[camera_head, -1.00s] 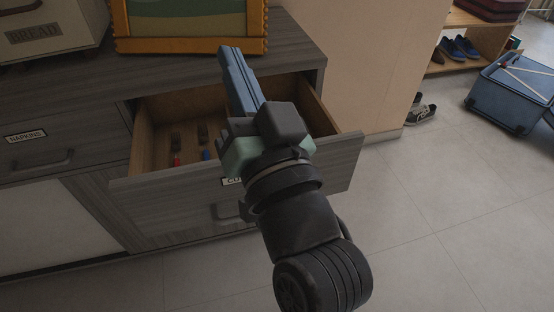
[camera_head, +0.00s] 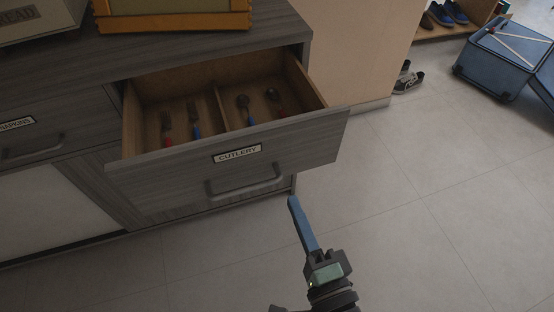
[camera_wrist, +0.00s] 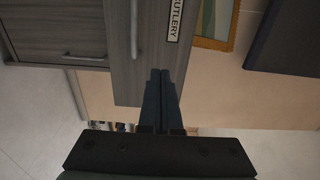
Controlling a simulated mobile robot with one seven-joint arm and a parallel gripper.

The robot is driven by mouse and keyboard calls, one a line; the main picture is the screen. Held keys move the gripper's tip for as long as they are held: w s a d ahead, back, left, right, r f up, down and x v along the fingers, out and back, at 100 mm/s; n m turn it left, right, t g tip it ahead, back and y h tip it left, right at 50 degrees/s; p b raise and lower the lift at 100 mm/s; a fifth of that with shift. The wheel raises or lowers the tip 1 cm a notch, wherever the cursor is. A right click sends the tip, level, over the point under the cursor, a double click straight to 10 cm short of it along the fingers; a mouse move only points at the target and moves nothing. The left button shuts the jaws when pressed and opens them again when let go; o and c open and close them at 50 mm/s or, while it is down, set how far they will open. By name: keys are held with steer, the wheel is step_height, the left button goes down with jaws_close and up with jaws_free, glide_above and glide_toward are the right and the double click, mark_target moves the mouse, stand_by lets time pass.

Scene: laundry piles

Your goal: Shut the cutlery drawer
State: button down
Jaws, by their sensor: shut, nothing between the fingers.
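The cutlery drawer (camera_head: 310,148) stands pulled out of the grey wooden cabinet, with a "CUTLERY" label and a bar handle (camera_head: 246,186) on its front. Inside are forks and spoons with red and blue handles, split by a divider. My gripper (camera_head: 292,200) is shut and empty, in front of the drawer and to the right of its handle in the head view. In the wrist view the drawer front (camera_wrist: 150,45) and its label show ahead of the blue fingers (camera_wrist: 161,75). I cannot tell whether the fingertips touch the front.
A napkins drawer (camera_head: 75,128) is shut at the left. A framed picture (camera_head: 215,22) and a bread box (camera_head: 45,18) stand on the cabinet top.

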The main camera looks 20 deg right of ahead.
mark_target(271, 151)
steer(key=w, duration=1)
steer(key=shift+w, duration=0.2)
